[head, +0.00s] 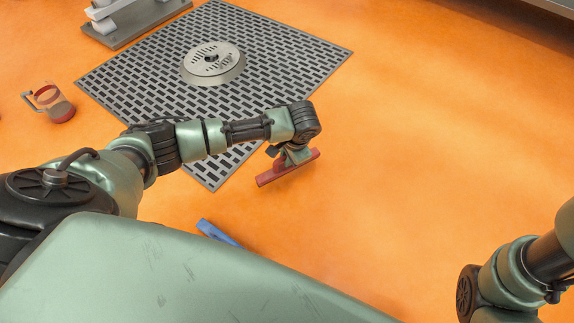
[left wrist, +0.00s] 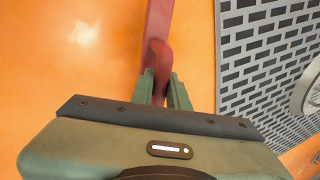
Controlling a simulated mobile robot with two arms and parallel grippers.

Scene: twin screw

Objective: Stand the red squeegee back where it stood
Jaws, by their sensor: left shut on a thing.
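The red squeegee (head: 290,169) is below my left gripper (head: 283,152) in the head view, over the orange surface just right of the grate mat. Its long red bar slants up to the right. In the left wrist view, my left gripper's fingers (left wrist: 166,92) are closed on the red squeegee (left wrist: 159,22), which extends away from them. I cannot tell whether the squeegee touches the surface. My right arm shows at the lower right of the head view, but its gripper is outside the picture.
A dark slotted grate mat (head: 290,58) lies at the back, with a round metal drain piece (head: 213,64) on it. A glass jug (head: 54,104) stands left. A blue object (head: 217,233) lies partly hidden behind my body. The orange surface to the right is clear.

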